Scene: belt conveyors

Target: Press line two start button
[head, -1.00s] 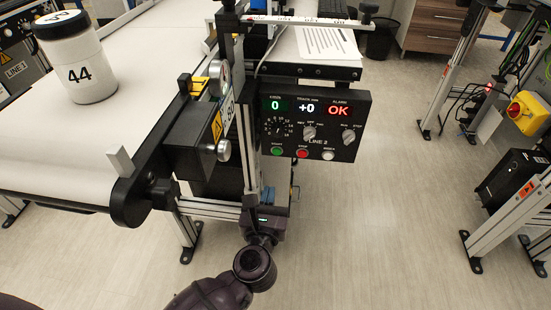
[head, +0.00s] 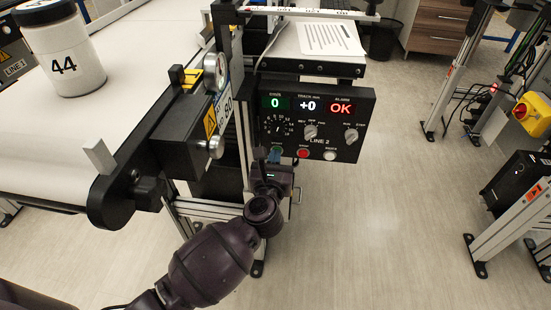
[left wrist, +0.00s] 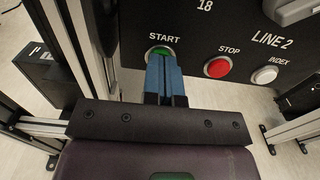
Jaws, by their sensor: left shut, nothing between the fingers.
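The black LINE 2 control panel (head: 342,118) hangs on the conveyor frame, with displays reading 0, +0 and OK. In the left wrist view the green START button (left wrist: 161,51) sits left of the red STOP button (left wrist: 216,67) and the white INDEX button (left wrist: 265,74). My left gripper (head: 275,156) is shut and empty, its blue fingers (left wrist: 162,72) pointing at the START button. The fingertips overlap the button's lower part; I cannot tell whether they touch it. In the head view the gripper hides most of that button. My right gripper is not in view.
A conveyor belt (head: 135,60) runs at the left with a jar marked 44 (head: 62,52) on it. An aluminium post (head: 240,110) stands just left of the panel. The floor (head: 385,200) right of the panel is clear.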

